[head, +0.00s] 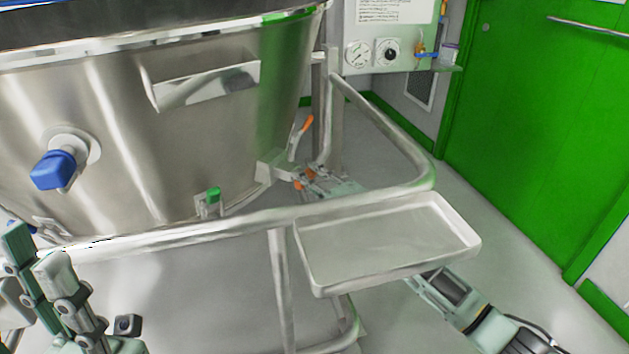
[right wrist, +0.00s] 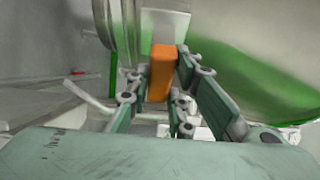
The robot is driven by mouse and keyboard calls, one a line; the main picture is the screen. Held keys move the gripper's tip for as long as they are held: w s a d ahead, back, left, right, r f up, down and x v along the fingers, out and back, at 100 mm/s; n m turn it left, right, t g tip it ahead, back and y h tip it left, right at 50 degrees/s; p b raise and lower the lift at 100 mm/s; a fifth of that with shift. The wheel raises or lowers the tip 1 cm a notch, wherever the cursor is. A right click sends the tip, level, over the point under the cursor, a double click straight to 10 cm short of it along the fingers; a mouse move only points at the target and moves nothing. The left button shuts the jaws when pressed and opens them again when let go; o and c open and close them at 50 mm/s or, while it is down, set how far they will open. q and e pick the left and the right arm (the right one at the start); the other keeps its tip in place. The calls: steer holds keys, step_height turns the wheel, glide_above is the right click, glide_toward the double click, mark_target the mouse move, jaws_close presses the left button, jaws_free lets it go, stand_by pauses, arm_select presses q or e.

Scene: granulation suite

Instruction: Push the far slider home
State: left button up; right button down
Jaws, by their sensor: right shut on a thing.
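An orange block (right wrist: 160,72) stands between the fingers of my right gripper (right wrist: 157,95) in the right wrist view, and the gripper is shut on it. In the head view my right gripper (head: 308,180) reaches in behind the frame rail, at the lower right of the steel vessel (head: 200,120). Small orange parts show at its fingertips, partly hidden. I cannot tell from these views how far the slider sits along its travel. My left gripper (head: 36,248) is at the lower left, with its fingers apart and nothing between them.
A lever with an orange grip (head: 306,124) stands just above my right gripper. A steel rail (head: 250,215) and an empty tray (head: 390,245) lie in front of my right arm. A green-topped fitting (head: 213,194) and a blue-capped port (head: 54,170) stick out from the vessel.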

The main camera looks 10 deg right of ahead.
steer(key=w+a, duration=0.2)
steer(key=shift+w+a, duration=0.2)
steer(key=shift+a, duration=0.1)
steer(key=shift+r, duration=0.1)
steer(key=c, duration=1.6)
jaws_free()
steer(key=shift+a, duration=0.1)
steer(key=shift+o, duration=0.2)
steer(key=shift+s+d, duration=0.25)
steer(key=shift+s, duration=0.15)
steer(key=v, duration=1.1)
steer(key=shift+s+f, duration=0.1)
steer(key=shift+f, duration=0.1)
